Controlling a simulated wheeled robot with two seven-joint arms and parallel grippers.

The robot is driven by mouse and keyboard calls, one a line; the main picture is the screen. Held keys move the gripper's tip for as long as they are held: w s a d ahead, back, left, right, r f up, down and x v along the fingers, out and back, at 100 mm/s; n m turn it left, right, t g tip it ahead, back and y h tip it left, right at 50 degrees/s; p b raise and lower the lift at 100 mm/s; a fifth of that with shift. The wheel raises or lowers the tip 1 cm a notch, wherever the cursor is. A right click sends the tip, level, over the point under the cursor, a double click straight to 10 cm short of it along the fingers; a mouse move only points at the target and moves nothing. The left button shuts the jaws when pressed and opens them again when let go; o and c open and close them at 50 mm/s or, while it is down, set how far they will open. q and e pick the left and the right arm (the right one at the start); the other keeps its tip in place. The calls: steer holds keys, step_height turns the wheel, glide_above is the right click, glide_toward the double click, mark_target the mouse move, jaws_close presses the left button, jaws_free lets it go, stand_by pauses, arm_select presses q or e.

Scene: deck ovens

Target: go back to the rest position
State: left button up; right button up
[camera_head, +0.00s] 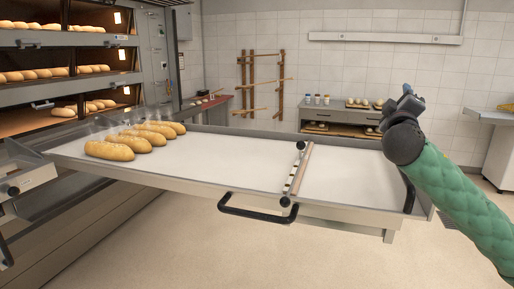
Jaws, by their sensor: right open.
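My right arm, in a green quilted sleeve, comes in from the right edge. My right gripper (406,101) is open and empty, above the right end of the long pale loading table. It looks small and dark, and its fingers point up and away. My left gripper is not in view. The loading table (230,160) reaches out from the deck oven and has a black handle (257,212) on its front edge. Several steaming loaves (110,151) lie at its oven end.
The deck oven (80,40) at left holds more loaves on its lit decks. A wooden rack (281,85) hangs on the tiled wall. A low shelf unit (340,114) with jars and buns stands at the back. A side counter (496,116) is at right. The front floor (300,265) is clear.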

steer(key=s+a+f+m+g+y+p, duration=0.1)
steer(key=s+a+f+g+y, duration=0.25)
steer(key=f, duration=0.85)
steer(key=s+a+f+m+g+y+p, duration=0.1)
steer(key=s+a+f+g, duration=0.35)
steer(key=f, duration=0.85)
steer(key=s+a+f+g+y+p, duration=0.1)
steer(key=s+a+f+g+y, duration=0.15)
steer(key=s+a+f, duration=0.65)
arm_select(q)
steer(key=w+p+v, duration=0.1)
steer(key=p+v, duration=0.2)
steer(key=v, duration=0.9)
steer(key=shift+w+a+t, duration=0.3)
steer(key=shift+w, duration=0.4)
arm_select(e)
steer(key=s+a+f+m+g+y, duration=0.1)
steer(key=s+a+f+g, duration=0.2)
steer(key=s+f, duration=1.2)
steer(key=s+a+f+m+g+y, duration=0.2)
steer(key=s+a+f+g, duration=0.1)
steer(key=s+f, duration=1.2)
steer(key=shift+s+a+f+g, duration=0.2)
steer(key=shift+s+a+g, duration=0.15)
steer(key=shift+g, duration=0.5)
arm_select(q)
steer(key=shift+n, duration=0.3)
arm_select(e)
steer(key=shift+c, duration=0.7)
